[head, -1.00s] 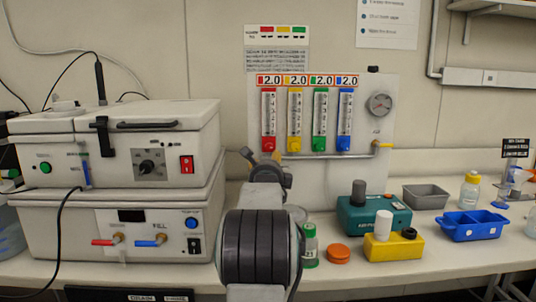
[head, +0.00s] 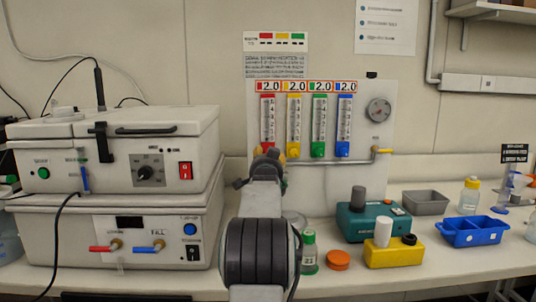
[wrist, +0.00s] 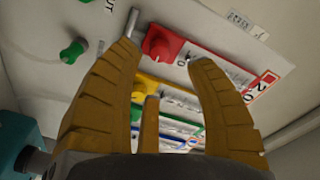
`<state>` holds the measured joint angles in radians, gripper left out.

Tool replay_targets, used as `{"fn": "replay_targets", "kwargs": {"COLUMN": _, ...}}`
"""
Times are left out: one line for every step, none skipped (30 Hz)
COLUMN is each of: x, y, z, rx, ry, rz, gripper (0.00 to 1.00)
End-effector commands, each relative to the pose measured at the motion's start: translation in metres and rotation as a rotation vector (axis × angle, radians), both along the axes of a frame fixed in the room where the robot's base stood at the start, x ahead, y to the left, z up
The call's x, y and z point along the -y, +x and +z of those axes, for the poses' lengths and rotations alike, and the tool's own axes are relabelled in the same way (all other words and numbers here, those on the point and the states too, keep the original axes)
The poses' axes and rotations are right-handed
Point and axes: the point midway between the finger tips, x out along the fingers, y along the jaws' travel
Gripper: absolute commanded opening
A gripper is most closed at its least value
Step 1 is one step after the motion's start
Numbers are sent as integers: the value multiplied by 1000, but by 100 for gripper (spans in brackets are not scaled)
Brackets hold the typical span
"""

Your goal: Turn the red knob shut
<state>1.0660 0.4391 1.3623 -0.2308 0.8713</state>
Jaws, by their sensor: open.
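The red knob (wrist: 158,44) sits at the end of the red flowmeter (wrist: 195,55), which shows tilted in the wrist view. In the head view the red flowmeter (head: 267,118) is leftmost of the colored row, and its knob is mostly hidden behind my gripper (head: 268,160). In the wrist view my gripper (wrist: 167,45) is open, with its ochre fingers spread around the red knob's area. The left fingertip is close beside the knob and the right one lies over the red flowmeter. I cannot tell whether either touches. Nothing is held.
Yellow (head: 294,118), green (head: 319,118) and blue (head: 344,118) flowmeters stand close to the right on the same panel. A pressure gauge (head: 379,110) is further right. A stacked white shaker unit (head: 115,190) fills the left. A green-capped bottle (head: 309,252) stands below.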

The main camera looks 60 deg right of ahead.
Motion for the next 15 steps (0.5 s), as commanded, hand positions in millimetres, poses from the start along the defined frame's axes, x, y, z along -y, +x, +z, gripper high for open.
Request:
{"fn": "replay_targets", "kwargs": {"x": 2, "y": 1, "z": 0, "rx": -11, "ry": -6, "rz": 0, "gripper": 50}}
{"fn": "replay_targets", "kwargs": {"x": 3, "y": 1, "z": 1, "rx": -15, "ry": -8, "rz": 0, "gripper": 50}}
{"fn": "replay_targets", "kwargs": {"x": 5, "y": 3, "z": 1, "rx": -19, "ry": -11, "rz": 0, "gripper": 50}}
{"fn": "replay_targets", "kwargs": {"x": 7, "y": 4, "z": 1, "rx": -22, "ry": -10, "rz": 0, "gripper": 50}}
{"fn": "replay_targets", "kwargs": {"x": 9, "y": 5, "z": 1, "rx": -23, "ry": -11, "rz": 0, "gripper": 50}}
{"fn": "replay_targets", "kwargs": {"x": 12, "y": 7, "z": 2, "rx": -23, "ry": -11, "rz": 0, "gripper": 50}}
{"fn": "replay_targets", "kwargs": {"x": 15, "y": 8, "z": 2, "rx": -22, "ry": -10, "rz": 0, "gripper": 50}}
{"fn": "replay_targets", "kwargs": {"x": 18, "y": 10, "z": 2, "rx": -22, "ry": -10, "rz": 0, "gripper": 50}}
{"fn": "replay_targets", "kwargs": {"x": 22, "y": 12, "z": 2, "rx": -22, "ry": -10, "rz": 0, "gripper": 50}}
{"fn": "replay_targets", "kwargs": {"x": 25, "y": 14, "z": 2, "rx": -21, "ry": -10, "rz": 0, "gripper": 50}}
{"fn": "replay_targets", "kwargs": {"x": 28, "y": 16, "z": 2, "rx": -21, "ry": -9, "rz": 0, "gripper": 50}}
{"fn": "replay_targets", "kwargs": {"x": 32, "y": 18, "z": 2, "rx": -21, "ry": -9, "rz": 1, "gripper": 50}}
{"fn": "replay_targets", "kwargs": {"x": 35, "y": 20, "z": 2, "rx": -21, "ry": -9, "rz": 1, "gripper": 50}}
{"fn": "replay_targets", "kwargs": {"x": 38, "y": 21, "z": 3, "rx": -21, "ry": -10, "rz": 0, "gripper": 50}}
{"fn": "replay_targets", "kwargs": {"x": 42, "y": 23, "z": 2, "rx": -20, "ry": -9, "rz": 0, "gripper": 50}}
